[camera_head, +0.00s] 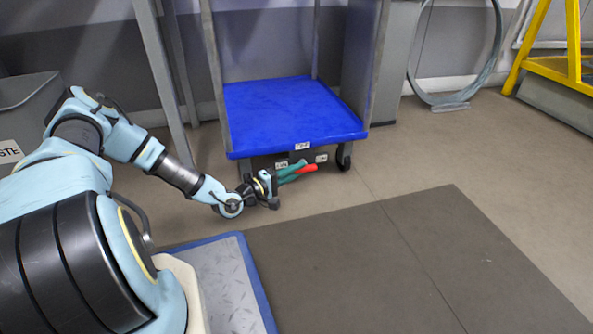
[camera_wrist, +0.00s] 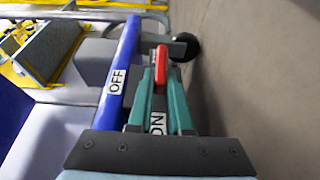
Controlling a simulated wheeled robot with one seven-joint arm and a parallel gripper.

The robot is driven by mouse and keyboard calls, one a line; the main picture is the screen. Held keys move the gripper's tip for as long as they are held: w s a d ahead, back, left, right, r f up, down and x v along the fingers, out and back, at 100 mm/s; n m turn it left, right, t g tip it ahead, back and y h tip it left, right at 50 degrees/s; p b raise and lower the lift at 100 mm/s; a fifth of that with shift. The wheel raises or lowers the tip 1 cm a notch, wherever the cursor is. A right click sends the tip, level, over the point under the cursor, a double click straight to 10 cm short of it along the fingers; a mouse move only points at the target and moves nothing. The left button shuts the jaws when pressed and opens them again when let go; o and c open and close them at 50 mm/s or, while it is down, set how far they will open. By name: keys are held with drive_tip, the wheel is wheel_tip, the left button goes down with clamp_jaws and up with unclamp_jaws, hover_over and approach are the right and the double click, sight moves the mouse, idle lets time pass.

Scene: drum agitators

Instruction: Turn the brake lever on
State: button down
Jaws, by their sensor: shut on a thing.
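The brake lever (camera_wrist: 159,66) is red and sits low at the front of a blue-decked cart (camera_head: 290,104). In the head view the lever (camera_head: 305,169) points to the right, below the deck edge. My gripper (camera_head: 292,174) reaches it from the left. In the wrist view my gripper (camera_wrist: 159,84) has its green fingers on both sides of the lever, shut on it. An OFF label (camera_wrist: 115,82) shows on the blue edge. An ON label (camera_wrist: 157,122) shows between the fingers. The fingers partly hide the lever.
A black caster wheel (camera_head: 343,156) is under the cart's right front corner. A grey bin (camera_head: 27,112) stands at the left. A yellow frame (camera_head: 572,45) stands at the back right. A blue-edged metal plate (camera_head: 228,290) lies in front. The floor (camera_head: 440,150) to the right is clear.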

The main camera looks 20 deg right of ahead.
drive_tip(key=shift+w+f, duration=0.1)
idle(0.4)
drive_tip(key=c, duration=0.8)
unclamp_jaws()
drive_tip(key=shift+c, duration=0.2)
drive_tip(key=p+v, duration=0.5)
drive_tip(key=v, duration=0.5)
drive_tip(key=shift+s+a, duration=0.2)
drive_tip(key=shift+a, duration=0.1)
drive_tip(key=shift+f, duration=0.15)
